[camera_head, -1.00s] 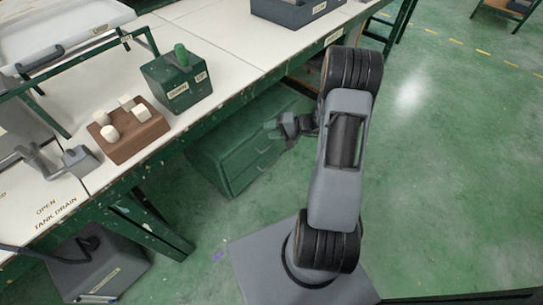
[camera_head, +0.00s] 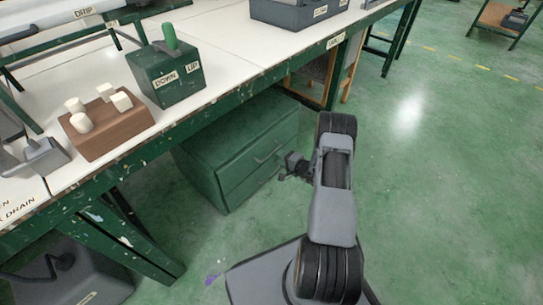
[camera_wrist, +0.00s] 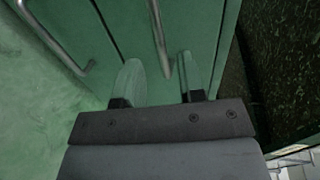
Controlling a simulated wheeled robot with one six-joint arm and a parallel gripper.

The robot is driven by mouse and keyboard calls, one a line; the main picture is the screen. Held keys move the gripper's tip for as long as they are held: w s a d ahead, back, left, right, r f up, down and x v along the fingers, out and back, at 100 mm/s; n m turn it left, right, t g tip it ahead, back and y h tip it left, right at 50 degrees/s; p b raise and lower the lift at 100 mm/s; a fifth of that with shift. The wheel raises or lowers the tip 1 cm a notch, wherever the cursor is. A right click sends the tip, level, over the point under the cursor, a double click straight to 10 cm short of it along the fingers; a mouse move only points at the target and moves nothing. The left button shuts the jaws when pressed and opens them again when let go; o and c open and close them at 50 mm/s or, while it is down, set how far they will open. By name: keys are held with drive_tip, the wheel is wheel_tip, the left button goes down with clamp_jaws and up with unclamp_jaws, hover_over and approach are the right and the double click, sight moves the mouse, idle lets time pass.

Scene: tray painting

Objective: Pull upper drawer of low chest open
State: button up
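The low green chest (camera_head: 222,155) stands on the floor under the workbench. Its upper drawer (camera_head: 240,168) looks closed and has a thin bar handle (camera_head: 268,155). My gripper (camera_head: 287,170) is at the right part of the chest front, close to the drawers. In the wrist view, my gripper (camera_wrist: 160,82) is open, with its two fingers on either side of the end of the upper drawer's metal handle (camera_wrist: 158,35). Whether the fingers touch it, I cannot tell. The lower drawer's handle (camera_wrist: 52,42) lies to the left in the wrist view.
The workbench (camera_head: 225,100) overhangs the chest. On it stand a green box (camera_head: 172,80) with a lever, marked DOWN and UP, and a wooden block (camera_head: 106,128) with white pegs. Green floor (camera_head: 440,170) is clear to the right.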

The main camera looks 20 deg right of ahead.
sight(272, 152)
drive_tip(key=shift+b+x, duration=0.75)
drive_tip(key=shift+x, duration=2.2)
clamp_jaws()
